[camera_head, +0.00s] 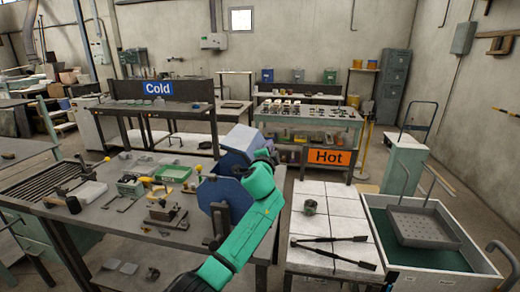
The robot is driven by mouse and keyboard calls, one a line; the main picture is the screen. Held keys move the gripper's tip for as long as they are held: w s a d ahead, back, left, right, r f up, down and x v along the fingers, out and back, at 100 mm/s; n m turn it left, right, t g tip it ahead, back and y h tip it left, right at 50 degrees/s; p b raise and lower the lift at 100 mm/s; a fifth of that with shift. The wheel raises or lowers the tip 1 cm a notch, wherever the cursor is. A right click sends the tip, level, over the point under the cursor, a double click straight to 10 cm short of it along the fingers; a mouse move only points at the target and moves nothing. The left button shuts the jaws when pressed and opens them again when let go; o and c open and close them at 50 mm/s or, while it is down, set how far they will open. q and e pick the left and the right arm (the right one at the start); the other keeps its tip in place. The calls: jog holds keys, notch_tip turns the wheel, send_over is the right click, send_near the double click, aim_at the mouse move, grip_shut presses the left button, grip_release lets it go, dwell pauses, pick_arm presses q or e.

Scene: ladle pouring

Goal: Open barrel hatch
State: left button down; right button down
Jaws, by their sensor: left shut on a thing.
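The blue many-sided barrel (222,196) stands at the right end of the dark metal workbench, with its flat end facing me. A lighter blue panel (240,138), which looks like its hatch, shows at the top, tilted up. My left gripper (265,157) is at the upper right of the barrel, against the panel's edge. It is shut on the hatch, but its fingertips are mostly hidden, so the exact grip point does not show. My green left forearm covers the barrel's right side. My right gripper is out of view.
The workbench (110,222) holds a green tray (173,173) and several small tools left of the barrel. A white-topped table (318,228) with a small pot (310,207) and dark long-handled tools stands on the right.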

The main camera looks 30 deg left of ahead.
pick_arm(q)
jog(key=w+d+f+m+b, duration=0.2)
jog(key=d+f+m, duration=0.4)
jog(key=m, duration=0.3)
jog(key=shift+w+d+f+b, duration=0.15)
jog(key=shift+w+d+b, duration=0.1)
jog(key=shift+d+b, duration=0.35)
jog(key=c, duration=0.9)
grip_release()
jog(key=shift+f, duration=0.1)
